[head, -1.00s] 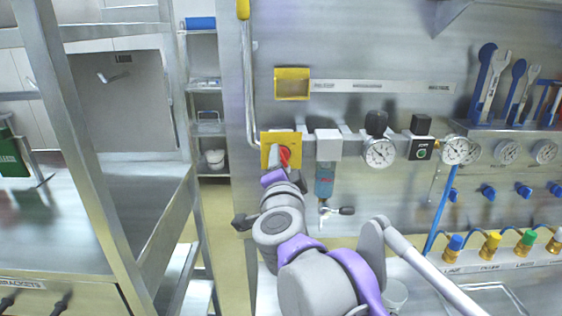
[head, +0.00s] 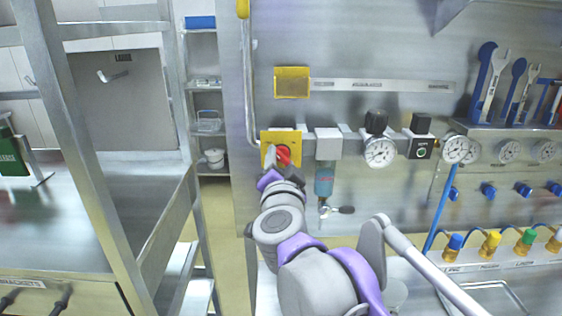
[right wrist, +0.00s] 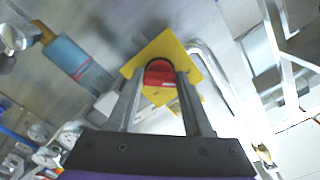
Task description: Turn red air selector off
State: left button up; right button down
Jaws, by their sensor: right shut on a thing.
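The red air selector (head: 283,155) is a red knob on a yellow square plate (head: 294,136) on the steel panel. It also shows in the right wrist view (right wrist: 159,72), between my fingertips. My right gripper (head: 271,157) reaches up to the plate from below and is shut on the knob. In the right wrist view its two fingers (right wrist: 158,76) stand on either side of the red knob. The fingers hide part of the knob in the head view. My left gripper is not in view.
A blue-bowled filter (head: 324,180) hangs right of the selector, with a pressure gauge (head: 380,152) beyond it. A yellow pipe end (head: 243,8) and grey pipe run down on the left. A steel rack (head: 100,160) stands at the left.

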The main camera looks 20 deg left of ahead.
jog(key=shift+c, duration=1.5)
grip_release()
jog(key=v, duration=1.1)
jog(key=shift+b, duration=0.4)
jog(key=shift+w, duration=0.1)
jog(key=s+d+f+n+g+y+p, duration=0.1)
jog(key=s+d+f+n+g, duration=0.2)
jog(key=d+f, duration=0.6)
jog(key=s+d+f+n+g+p, duration=0.2)
jog(key=d+f+n+g, duration=0.2)
jog(key=f, duration=0.8)
jog(key=s+d+f+g+h, duration=0.2)
jog(key=s+d+f+h, duration=0.1)
jog(key=s+d+f, duration=0.2)
jog(key=s+d+f+m+g+h, duration=0.1)
jog(key=s+d+f+g+h, duration=0.2)
jog(key=s+d+f, duration=0.3)
jog(key=d+f, duration=0.4)
jog(key=d, duration=0.1)
jog(key=shift+s+d+f+p, duration=0.15)
jog(key=shift+d+f+p, duration=0.05)
jog(key=shift+f+p, duration=0.1)
